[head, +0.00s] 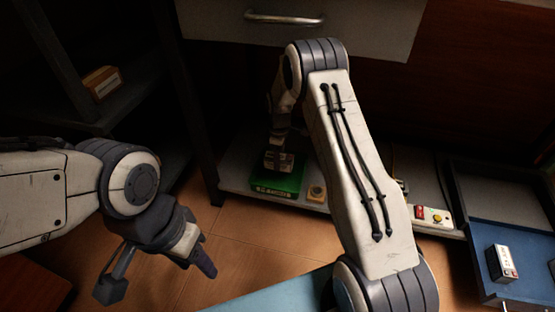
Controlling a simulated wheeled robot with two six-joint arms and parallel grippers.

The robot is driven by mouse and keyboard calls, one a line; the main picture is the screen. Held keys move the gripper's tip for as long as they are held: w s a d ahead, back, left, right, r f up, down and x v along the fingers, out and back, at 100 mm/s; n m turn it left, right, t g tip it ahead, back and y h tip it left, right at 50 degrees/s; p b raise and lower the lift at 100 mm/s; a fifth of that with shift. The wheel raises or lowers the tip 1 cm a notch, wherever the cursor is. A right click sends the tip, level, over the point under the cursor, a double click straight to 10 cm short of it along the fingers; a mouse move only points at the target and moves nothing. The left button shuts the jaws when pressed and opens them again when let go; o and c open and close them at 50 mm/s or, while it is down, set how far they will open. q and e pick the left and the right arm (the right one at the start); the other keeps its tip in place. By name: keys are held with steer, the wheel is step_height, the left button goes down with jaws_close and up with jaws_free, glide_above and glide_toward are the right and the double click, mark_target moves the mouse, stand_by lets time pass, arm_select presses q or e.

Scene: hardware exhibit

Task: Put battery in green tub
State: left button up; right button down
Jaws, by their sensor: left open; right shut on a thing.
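The green tub (278,184) sits on the low shelf under the drawer, left of my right forearm. My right gripper (278,158) points down over the tub and is shut on a small pale grey block, apparently the battery (279,163). The fingers hide much of it, and I cannot tell whether it touches the tub's floor. My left gripper (157,276) is open and empty above the wooden floor at lower left, far from the tub.
A blue open drawer (532,278) at right holds a white and dark box (502,263). A handled drawer (284,18) overhangs the back.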

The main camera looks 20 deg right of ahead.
steer(key=shift+f+b, duration=1.55)
steer(key=shift+b, duration=0.3)
steer(key=shift+f+b, duration=0.3)
steer(key=shift+f, duration=0.9)
steer(key=shift+f, duration=0.5)
steer(key=shift+c, duration=0.9)
jaws_free()
steer(key=shift+f, duration=0.1)
